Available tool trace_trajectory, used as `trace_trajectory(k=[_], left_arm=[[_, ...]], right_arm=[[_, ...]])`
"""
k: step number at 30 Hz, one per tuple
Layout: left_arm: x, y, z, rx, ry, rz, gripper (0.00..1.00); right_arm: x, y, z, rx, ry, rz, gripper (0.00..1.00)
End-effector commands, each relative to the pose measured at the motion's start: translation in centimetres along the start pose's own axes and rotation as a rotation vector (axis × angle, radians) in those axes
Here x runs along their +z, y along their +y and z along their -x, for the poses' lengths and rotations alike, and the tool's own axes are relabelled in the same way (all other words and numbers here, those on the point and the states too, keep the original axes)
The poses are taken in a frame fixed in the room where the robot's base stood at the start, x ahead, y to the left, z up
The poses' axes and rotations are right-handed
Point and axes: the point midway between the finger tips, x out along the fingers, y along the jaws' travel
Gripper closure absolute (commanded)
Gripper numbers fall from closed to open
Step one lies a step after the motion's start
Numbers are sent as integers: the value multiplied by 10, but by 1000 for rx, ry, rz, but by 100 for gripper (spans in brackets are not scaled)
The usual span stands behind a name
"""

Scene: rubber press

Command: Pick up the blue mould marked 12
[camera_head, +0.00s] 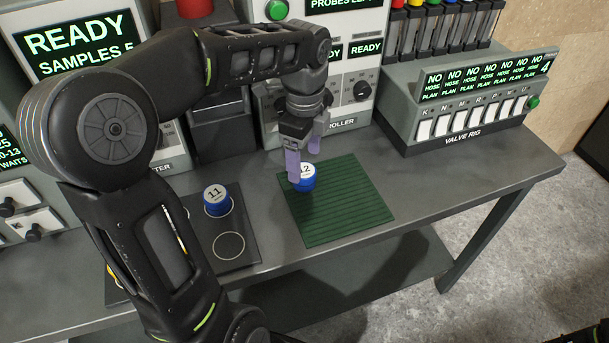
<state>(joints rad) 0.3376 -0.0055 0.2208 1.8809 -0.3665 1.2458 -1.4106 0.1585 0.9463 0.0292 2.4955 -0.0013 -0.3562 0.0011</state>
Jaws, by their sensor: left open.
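The blue mould marked 12 (304,183) stands upright on the ribbed green mat (352,207), near the mat's back left part. Its white top shows the number, partly covered by a finger. My left gripper (303,166) reaches down over it, with its pale purple fingers open. One finger is at the mould's left side and the other is behind it; I cannot tell whether either touches it. My right gripper is not in view.
A blue mould marked 11 (217,199) stands on a dark plate (240,262) with circle outlines, left of the mat. The valve rig (462,107) stands at the back right. The bench's right front part (440,187) is clear.

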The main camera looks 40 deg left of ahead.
Motion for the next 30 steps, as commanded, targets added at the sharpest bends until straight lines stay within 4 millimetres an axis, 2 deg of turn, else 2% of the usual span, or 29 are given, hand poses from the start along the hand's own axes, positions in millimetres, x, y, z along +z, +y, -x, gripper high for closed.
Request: trace_trajectory(k=[11,21,30], left_arm=[[0,0,-5,0,0,1,28],[1,0,-49,2,0,1,28],[0,-1,-54,-1,0,1,28]], right_arm=[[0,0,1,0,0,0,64],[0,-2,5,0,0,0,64],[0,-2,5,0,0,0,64]])
